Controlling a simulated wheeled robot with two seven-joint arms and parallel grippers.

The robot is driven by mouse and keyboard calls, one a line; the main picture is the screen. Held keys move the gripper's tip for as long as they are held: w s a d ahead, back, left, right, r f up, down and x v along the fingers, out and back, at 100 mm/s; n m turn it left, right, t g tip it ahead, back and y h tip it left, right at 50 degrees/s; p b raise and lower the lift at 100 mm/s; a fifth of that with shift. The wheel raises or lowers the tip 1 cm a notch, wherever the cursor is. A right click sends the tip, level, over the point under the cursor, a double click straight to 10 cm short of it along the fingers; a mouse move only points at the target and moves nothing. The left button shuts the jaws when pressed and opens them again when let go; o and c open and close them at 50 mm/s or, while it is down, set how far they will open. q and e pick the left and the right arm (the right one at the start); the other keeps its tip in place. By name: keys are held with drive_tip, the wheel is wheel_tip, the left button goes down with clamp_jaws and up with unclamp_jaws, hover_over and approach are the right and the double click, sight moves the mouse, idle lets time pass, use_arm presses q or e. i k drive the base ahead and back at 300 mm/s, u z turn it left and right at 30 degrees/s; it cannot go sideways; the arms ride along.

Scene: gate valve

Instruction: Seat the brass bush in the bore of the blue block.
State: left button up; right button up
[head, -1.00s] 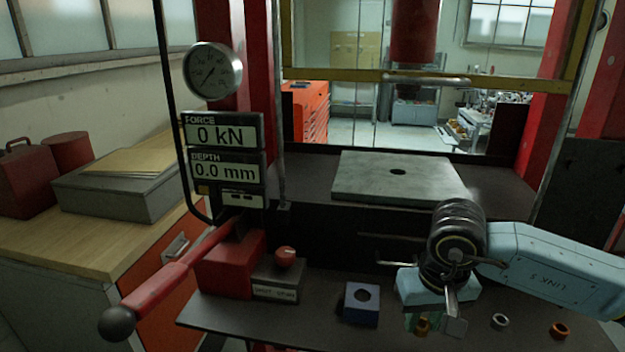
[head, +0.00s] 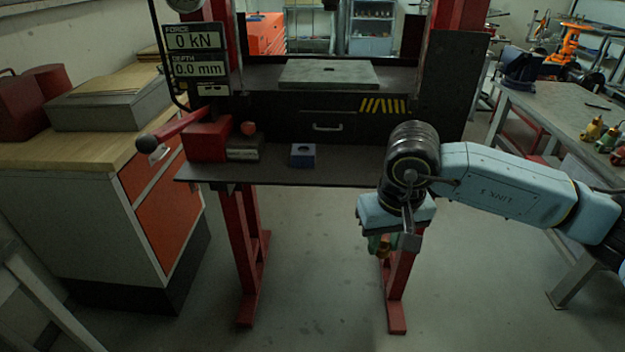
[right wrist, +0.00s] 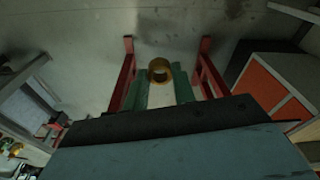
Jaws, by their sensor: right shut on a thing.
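The blue block (head: 302,161) stands on the dark lower shelf of the press, its round bore facing up. The brass bush (head: 384,253) is held by my right gripper (head: 385,246), to the right of the block and in front of the shelf edge, over the floor. In the right wrist view the bush (right wrist: 160,62) shows as a yellow ring between the green fingers, its hole open to the camera. The gripper is shut on it, and the bush is apart from the block. My left gripper is not in view.
The press shelf (head: 345,172) is clear around the block; my right arm hides its right end. A red lever base (head: 207,139) stands left of the block. Red press legs (head: 242,255) stand below the shelf.

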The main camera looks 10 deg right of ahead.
sight(299, 159)
drive_tip(key=u, duration=0.6)
drive_tip(key=i, duration=1.4)
drive_tip(key=z, duration=0.6)
